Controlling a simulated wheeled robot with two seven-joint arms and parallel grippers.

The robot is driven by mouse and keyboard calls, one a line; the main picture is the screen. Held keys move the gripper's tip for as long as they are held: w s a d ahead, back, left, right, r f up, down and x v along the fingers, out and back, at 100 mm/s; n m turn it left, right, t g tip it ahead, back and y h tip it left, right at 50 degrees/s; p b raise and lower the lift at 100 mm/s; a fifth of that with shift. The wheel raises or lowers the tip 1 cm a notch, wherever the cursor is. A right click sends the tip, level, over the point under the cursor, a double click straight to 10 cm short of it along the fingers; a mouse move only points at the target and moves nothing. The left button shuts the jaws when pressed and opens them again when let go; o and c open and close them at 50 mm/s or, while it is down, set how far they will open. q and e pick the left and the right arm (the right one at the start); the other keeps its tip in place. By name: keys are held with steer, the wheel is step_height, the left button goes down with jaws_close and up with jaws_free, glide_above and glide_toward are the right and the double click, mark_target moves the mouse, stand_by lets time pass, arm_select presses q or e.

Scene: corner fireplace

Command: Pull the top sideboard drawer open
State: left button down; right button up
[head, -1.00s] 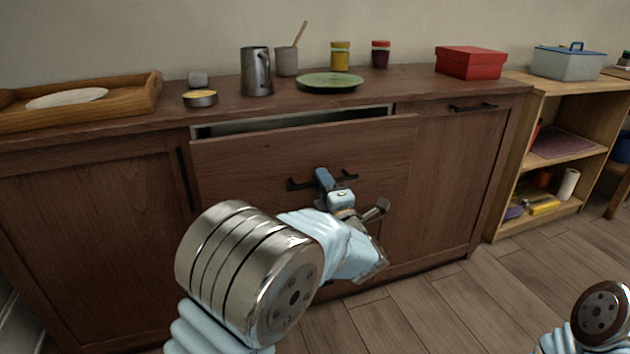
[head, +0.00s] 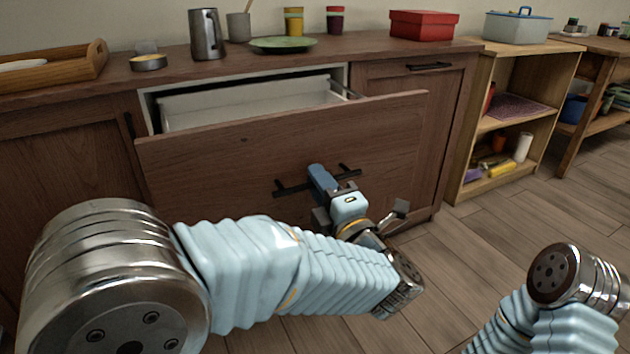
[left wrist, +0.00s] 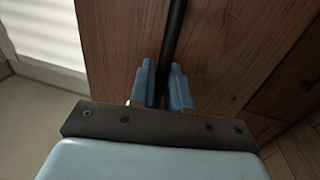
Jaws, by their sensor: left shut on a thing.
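The top sideboard drawer (head: 240,150) stands partly open in the head view, its wooden front well out from the cabinet and its pale inside (head: 250,103) showing. The visible part of the inside looks empty; its lower part is hidden behind the front. My left gripper (head: 320,180) is shut on the dark bar handle (head: 290,188) near its middle. In the left wrist view the two blue fingers (left wrist: 162,88) stand on either side of the handle bar (left wrist: 174,40). My right arm shows at the lower right of the head view, but its gripper is not in view.
On the sideboard top (head: 360,62) stand a metal jug (head: 206,36), a green plate (head: 283,44), a red box (head: 424,25) and a wooden tray (head: 60,62). An open shelf unit (head: 468,150) stands to the right. The floor (head: 500,225) before it is clear.

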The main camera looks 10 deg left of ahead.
stand_by(0.3)
arm_select(q)
steer(key=c, duration=1.3)
jaws_free()
steer(key=shift+c, duration=0.2)
steer(key=shift+s, duration=0.1)
steer(key=v, duration=1.3)
steer(key=shift+s+d+f, duration=0.15)
steer(key=shift+s+d, duration=0.1)
